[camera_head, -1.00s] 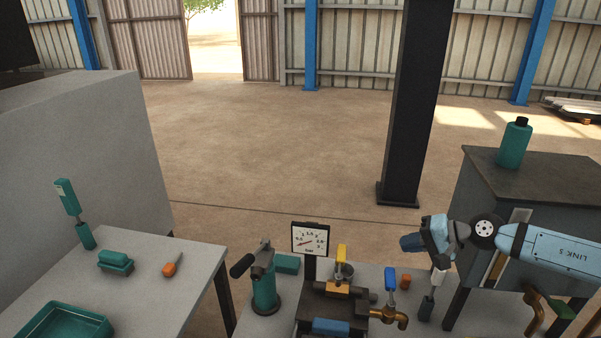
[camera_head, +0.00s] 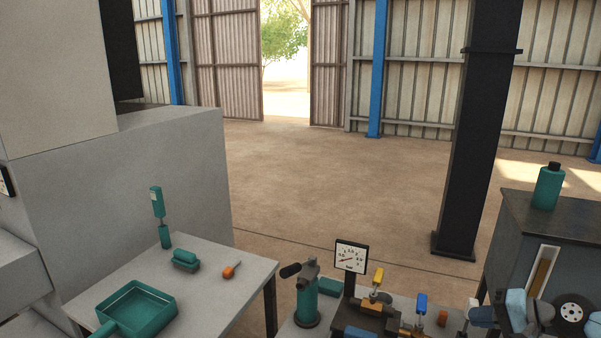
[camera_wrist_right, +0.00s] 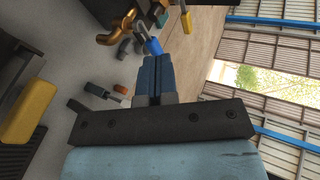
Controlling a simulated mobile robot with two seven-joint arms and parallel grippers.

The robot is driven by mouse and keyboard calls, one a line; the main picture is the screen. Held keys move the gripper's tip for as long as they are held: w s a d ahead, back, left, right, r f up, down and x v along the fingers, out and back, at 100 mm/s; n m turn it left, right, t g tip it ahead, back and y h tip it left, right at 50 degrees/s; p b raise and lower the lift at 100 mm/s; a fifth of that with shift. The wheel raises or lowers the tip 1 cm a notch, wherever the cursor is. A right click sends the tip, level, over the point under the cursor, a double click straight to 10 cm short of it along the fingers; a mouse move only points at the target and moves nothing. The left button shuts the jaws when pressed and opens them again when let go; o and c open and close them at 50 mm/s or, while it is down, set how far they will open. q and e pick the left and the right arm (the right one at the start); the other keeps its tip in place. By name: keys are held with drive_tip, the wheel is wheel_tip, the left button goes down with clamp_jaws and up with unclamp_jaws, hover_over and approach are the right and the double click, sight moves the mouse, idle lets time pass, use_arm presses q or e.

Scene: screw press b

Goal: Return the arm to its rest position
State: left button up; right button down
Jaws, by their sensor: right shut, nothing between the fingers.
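My right gripper (camera_head: 482,316) is at the lower right of the head view, by the right end of the press bench. Its arm is partly cut off by the bottom edge. In the right wrist view its two blue fingers (camera_wrist_right: 154,76) are together with nothing between them. A blue-handled valve (camera_head: 421,303) is left of the gripper in the head view. It also shows just beyond the fingertips in the wrist view (camera_wrist_right: 153,46); I cannot tell the gap. My left gripper is not in view.
The bench holds a green hand pump (camera_head: 307,302), a dial gauge (camera_head: 351,257), a yellow-handled valve (camera_head: 378,277) and an orange piece (camera_head: 442,318). A dark cabinet (camera_head: 520,222) carries a green bottle (camera_head: 547,188). A green tray (camera_head: 167,315) sits on the left table. The middle floor is clear.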

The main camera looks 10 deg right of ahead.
drive_tip(key=s+a+f+n+t+h+p, duration=0.1)
drive_tip(key=s+a+f+n+h+p, duration=0.1)
drive_tip(key=s+a+f+n+p, duration=0.2)
drive_tip(key=s+a+f+n+t+h+p, duration=0.1)
drive_tip(key=s+a+f+n+h+p, duration=0.2)
drive_tip(key=s+a+f+n+p, duration=0.2)
drive_tip(key=s+a+f+n, duration=0.1)
drive_tip(key=s+a+f, duration=0.2)
drive_tip(key=s+a, duration=0.2)
drive_tip(key=s+a+f+n, duration=0.2)
drive_tip(key=s+a+f, duration=0.2)
drive_tip(key=a, duration=0.6)
drive_tip(key=shift+s+a+n, duration=0.2)
drive_tip(key=shift+s+n, duration=0.1)
drive_tip(key=shift+s, duration=0.65)
drive_tip(key=shift+f, duration=0.1)
